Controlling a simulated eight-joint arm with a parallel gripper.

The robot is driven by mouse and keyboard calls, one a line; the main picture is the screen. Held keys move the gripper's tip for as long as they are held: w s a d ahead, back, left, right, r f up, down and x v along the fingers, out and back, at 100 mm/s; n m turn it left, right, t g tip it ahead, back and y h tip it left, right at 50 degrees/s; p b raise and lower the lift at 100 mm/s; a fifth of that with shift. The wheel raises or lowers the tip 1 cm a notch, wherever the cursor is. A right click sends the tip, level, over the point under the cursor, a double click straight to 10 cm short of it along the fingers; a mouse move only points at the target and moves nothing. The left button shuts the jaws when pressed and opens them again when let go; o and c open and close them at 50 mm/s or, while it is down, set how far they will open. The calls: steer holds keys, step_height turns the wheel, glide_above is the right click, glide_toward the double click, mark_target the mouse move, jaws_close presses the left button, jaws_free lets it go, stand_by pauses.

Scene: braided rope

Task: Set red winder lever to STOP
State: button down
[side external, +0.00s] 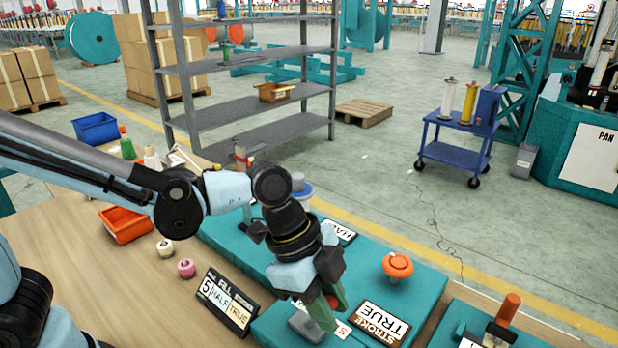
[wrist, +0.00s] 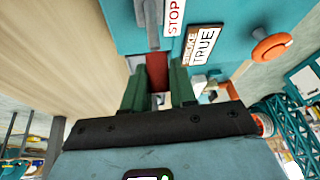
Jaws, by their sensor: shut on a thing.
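The red winder lever (wrist: 157,72) has a red grip on a grey metal arm, and a STOP plate (wrist: 173,16) is beside that arm in the wrist view. My gripper (wrist: 158,78) has its green fingers on both sides of the red grip, shut on it. In the side external view my gripper (side external: 327,308) points down at the front of the teal panel (side external: 365,255), above a grey lever base (side external: 305,326). Only a sliver of the red grip shows there between the fingers. The lever's exact setting cannot be told.
An orange knob (side external: 398,267) and a STROKE TRUE plate (side external: 380,322) are on the panel right of my gripper. A black sign (side external: 228,302) stands close on its left. An orange-handled lever (side external: 508,310) is at right. An orange bin (side external: 126,226) and small spools are on the table.

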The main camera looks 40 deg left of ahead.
steer(key=shift+a, duration=0.1)
steer(key=shift+a+r+h, duration=0.2)
steer(key=shift+a+h, duration=0.3)
steer(key=shift+h, duration=0.15)
steer(key=shift+a+r+h, duration=0.15)
steer(key=shift+a+h, duration=0.3)
steer(key=shift+h, duration=0.2)
steer(key=a+h, duration=0.2)
steer(key=shift+w+n+h, duration=0.1)
steer(key=shift+n+h, duration=0.2)
steer(key=a+h, duration=0.2)
steer(key=h, duration=0.1)
steer(key=shift+a+f+t, duration=0.1)
steer(key=shift+t, duration=0.2)
steer(key=shift+a+f+h, duration=0.2)
steer(key=shift+a+h, duration=0.4)
steer(key=shift+h, duration=0.3)
steer(key=shift+a, duration=0.1)
steer(key=c, duration=1)
jaws_free()
steer(key=shift+a, duration=0.1)
